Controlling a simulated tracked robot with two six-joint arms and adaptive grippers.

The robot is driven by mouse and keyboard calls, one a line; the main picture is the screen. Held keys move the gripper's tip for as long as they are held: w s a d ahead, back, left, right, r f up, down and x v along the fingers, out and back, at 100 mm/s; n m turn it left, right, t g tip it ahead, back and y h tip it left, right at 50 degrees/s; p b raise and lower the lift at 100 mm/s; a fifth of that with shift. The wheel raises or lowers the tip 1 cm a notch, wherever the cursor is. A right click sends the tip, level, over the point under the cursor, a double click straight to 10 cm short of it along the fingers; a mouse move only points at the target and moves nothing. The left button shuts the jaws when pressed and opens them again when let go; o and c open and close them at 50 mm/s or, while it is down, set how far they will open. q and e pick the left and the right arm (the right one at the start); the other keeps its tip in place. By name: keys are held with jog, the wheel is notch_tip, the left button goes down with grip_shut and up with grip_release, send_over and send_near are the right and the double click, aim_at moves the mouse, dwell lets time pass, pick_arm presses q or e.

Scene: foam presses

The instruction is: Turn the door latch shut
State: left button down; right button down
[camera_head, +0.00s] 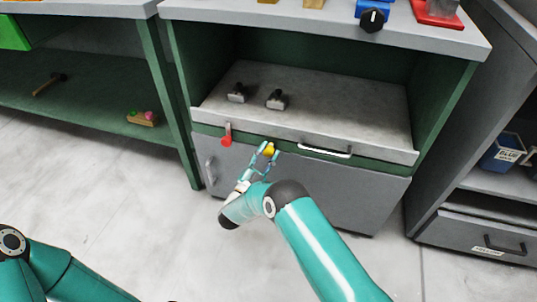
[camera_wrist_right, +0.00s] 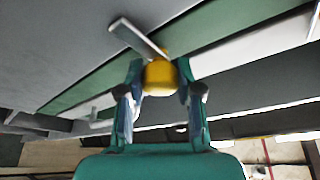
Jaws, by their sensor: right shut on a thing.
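The grey cabinet door (camera_head: 330,192) fills the lower front of the middle cabinet and looks closed. A yellow knob (camera_head: 269,149) sits near its upper edge. In the right wrist view, the yellow knob (camera_wrist_right: 159,77) is joined to a flat grey bar (camera_wrist_right: 137,38), which I take as the door latch; the bar slants up to the left. My right gripper (camera_head: 266,151) is shut on the knob, with one finger on each side in the right wrist view (camera_wrist_right: 160,92). Part of my left arm shows at the lower left of the head view, but its gripper is out of view.
A red-tipped lever (camera_head: 227,136) hangs left of the knob. A white handle (camera_head: 325,152) is to its right, and a grey door handle (camera_head: 210,172) to its lower left. Two dark objects stand on the grey shelf (camera_head: 340,105) above. The floor in front is clear.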

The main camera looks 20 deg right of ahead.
jog(key=shift+s+f, duration=0.15)
jog(key=shift+f, duration=0.1)
jog(key=c, duration=0.9)
grip_release()
jog(key=shift+c, duration=0.2)
jog(key=shift+o, duration=0.9)
jog(key=shift+r, duration=0.15)
jog(key=v, duration=0.7)
jog(key=shift+a, duration=0.15)
jog(key=shift+s, duration=0.1)
